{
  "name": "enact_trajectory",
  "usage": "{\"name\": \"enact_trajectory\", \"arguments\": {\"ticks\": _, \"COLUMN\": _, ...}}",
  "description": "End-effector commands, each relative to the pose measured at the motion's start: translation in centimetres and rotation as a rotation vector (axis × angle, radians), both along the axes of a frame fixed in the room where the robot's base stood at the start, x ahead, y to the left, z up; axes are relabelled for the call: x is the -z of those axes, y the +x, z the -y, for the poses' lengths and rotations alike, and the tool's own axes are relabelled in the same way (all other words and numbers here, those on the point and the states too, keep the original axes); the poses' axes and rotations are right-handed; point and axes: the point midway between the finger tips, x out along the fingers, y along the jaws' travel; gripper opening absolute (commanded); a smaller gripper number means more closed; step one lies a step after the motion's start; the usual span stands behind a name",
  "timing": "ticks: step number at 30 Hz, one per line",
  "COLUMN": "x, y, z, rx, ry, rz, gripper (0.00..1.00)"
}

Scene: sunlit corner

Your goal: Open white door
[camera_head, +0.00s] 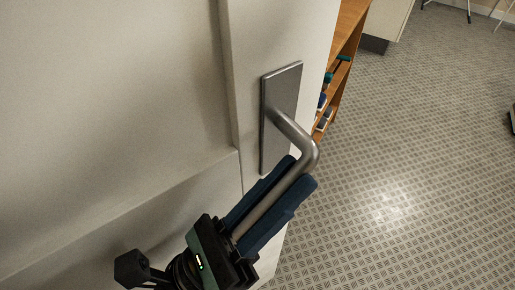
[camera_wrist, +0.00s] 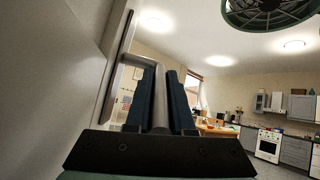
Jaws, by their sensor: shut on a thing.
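The white door (camera_head: 110,100) fills the left of the head view, and its face also shows at the left of the wrist view (camera_wrist: 45,75). A metal lever handle (camera_head: 306,142) bends out from an upright plate (camera_head: 280,115) near the door's right edge. My gripper (camera_head: 290,178) is shut on the handle's lever, with one blue finger along each side of it. In the wrist view the lever (camera_wrist: 160,98) lies between the two fingers. The lever slopes down and left in the head view. The door's hinges are not in view.
A wooden shelf unit (camera_head: 347,45) with small items stands just beyond the door's edge. Patterned floor (camera_head: 420,150) at the right is open.

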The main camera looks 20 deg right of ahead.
Motion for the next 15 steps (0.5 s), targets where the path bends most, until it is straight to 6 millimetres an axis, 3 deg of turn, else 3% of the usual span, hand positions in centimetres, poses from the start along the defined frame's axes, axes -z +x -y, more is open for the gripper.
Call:
{"name": "enact_trajectory", "arguments": {"ticks": 12, "x": 0.01, "y": -0.85, "z": 0.08, "rx": 0.011, "ry": -0.002, "rz": -0.005, "gripper": 0.0}}
{"name": "enact_trajectory", "arguments": {"ticks": 13, "x": 0.0, "y": -0.84, "z": 0.09, "rx": 0.011, "ry": -0.002, "rz": -0.005, "gripper": 0.25}}
{"name": "enact_trajectory", "arguments": {"ticks": 15, "x": -0.01, "y": -0.85, "z": 0.1, "rx": 0.011, "ry": -0.002, "rz": -0.005, "gripper": 0.37}}
